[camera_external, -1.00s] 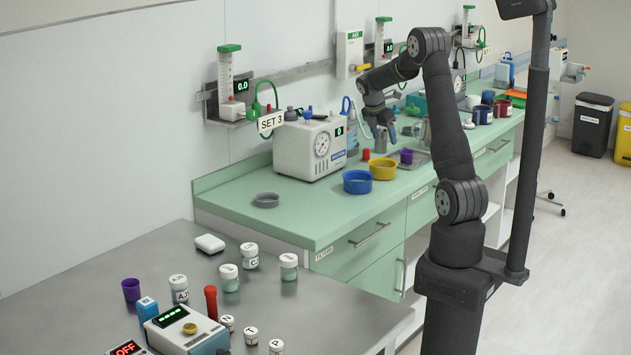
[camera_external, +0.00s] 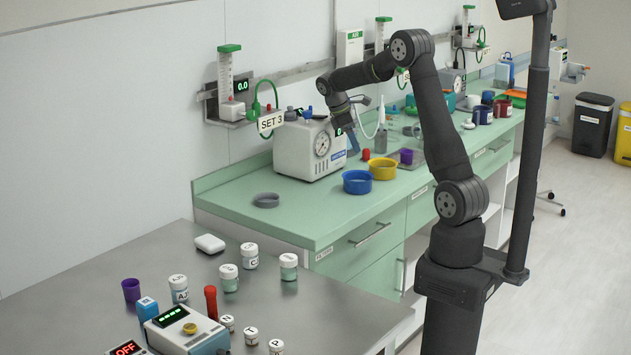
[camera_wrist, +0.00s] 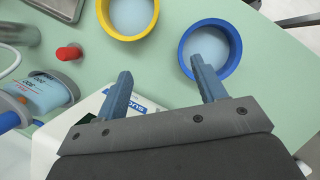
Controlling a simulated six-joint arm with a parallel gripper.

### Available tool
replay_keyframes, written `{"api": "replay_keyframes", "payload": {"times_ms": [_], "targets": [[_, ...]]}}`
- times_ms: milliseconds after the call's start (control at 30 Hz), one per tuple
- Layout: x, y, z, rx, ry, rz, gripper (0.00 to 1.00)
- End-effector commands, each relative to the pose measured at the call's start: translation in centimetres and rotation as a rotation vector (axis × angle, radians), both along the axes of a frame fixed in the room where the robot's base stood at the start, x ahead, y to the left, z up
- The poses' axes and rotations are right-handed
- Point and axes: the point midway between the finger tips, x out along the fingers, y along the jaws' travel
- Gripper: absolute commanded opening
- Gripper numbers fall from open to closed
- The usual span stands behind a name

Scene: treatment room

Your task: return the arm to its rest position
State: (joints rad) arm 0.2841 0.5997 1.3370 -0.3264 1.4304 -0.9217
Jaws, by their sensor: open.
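My gripper (camera_external: 352,146) hangs at the end of my raised arm, in front of the right side of the white suction unit (camera_external: 303,150), in the external view. In the wrist view my gripper's two blue-grey fingers (camera_wrist: 164,80) are spread apart with nothing between them. The blue ring-shaped dish (camera_wrist: 234,45) lies below and beyond the right finger. The yellow dish (camera_wrist: 137,33) lies ahead of the fingers. Part of the white unit shows under the left finger. My arm is bent at the elbow, reaching left over the green counter (camera_external: 300,218).
A red cap (camera_external: 365,154), a purple cup (camera_external: 406,157) and a clear bottle (camera_external: 381,135) stand near my gripper. A wall rail with a green-topped canister (camera_external: 229,72) runs behind. A grey table (camera_external: 320,315) with jars is at the front. The counter's front left is mostly clear.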

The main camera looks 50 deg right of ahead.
Motion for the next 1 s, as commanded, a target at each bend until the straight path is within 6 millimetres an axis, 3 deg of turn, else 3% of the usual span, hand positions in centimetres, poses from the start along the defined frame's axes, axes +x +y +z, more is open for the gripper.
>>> {"api": "replay_keyframes", "payload": {"times_ms": [400,600,1000], "targets": [[0.2,6.3,0.7,-0.001,-0.001,-0.300,0.64],[0.2,8.5,0.9,0.000,-0.001,-0.408,0.64],[0.1,9.5,1.0,-0.001,-0.001,-0.464,0.64]]}}
